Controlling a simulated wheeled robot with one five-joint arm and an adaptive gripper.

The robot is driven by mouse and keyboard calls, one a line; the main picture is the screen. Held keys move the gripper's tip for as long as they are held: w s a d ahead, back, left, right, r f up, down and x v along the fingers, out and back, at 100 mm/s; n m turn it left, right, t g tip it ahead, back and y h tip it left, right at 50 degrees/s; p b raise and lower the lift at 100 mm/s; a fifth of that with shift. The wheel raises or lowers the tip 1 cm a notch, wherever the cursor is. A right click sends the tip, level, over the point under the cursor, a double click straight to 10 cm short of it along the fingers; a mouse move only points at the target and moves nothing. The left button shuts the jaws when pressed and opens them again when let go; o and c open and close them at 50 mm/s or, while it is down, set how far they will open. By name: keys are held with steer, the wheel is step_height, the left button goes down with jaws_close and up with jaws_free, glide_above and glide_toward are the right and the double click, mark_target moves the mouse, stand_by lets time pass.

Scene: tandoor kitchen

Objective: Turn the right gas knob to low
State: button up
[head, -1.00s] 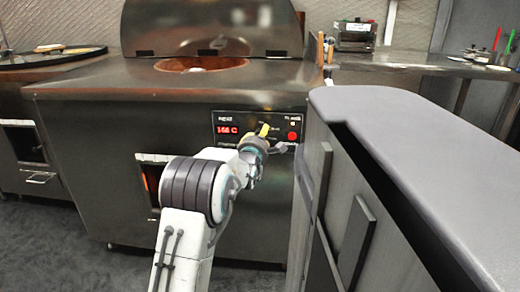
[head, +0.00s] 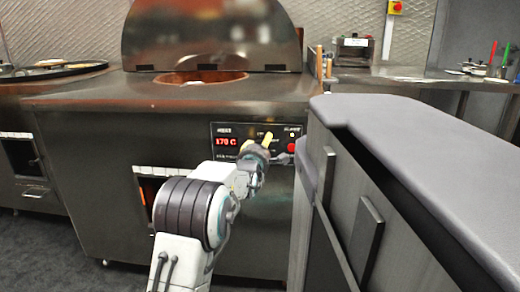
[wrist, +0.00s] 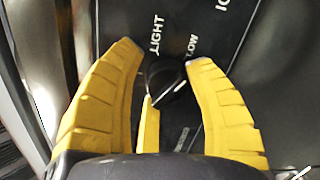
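The black gas knob (wrist: 166,80) sits on the dark panel in the wrist view, with a white pointer line across it. "LIGHT" is printed at its upper left and "LOW" at its upper right. My gripper (wrist: 168,62) has its yellow fingers spread on both sides of the knob; the right fingertip is very close to it, and I cannot tell whether either touches. Another yellow finger lies below the knob's left side. In the head view my gripper (head: 262,142) is in front of the control panel (head: 228,129) and hides the knob.
The tandoor oven (head: 100,185) has a red display (head: 226,141) reading 170 C and a red button (head: 291,147) right of my gripper. A grey-topped cabinet (head: 420,160) stands close on the right. Dark floor (head: 40,245) is clear at lower left.

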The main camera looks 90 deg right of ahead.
steer(key=o, duration=0.3)
steer(key=shift+w+f, duration=0.1)
steer(key=shift+f, duration=0.1)
steer(key=shift+o, duration=0.2)
steer(key=shift+w+f, duration=0.1)
steer(key=shift+w, duration=0.05)
steer(key=v, duration=1.2)
stand_by(0.5)
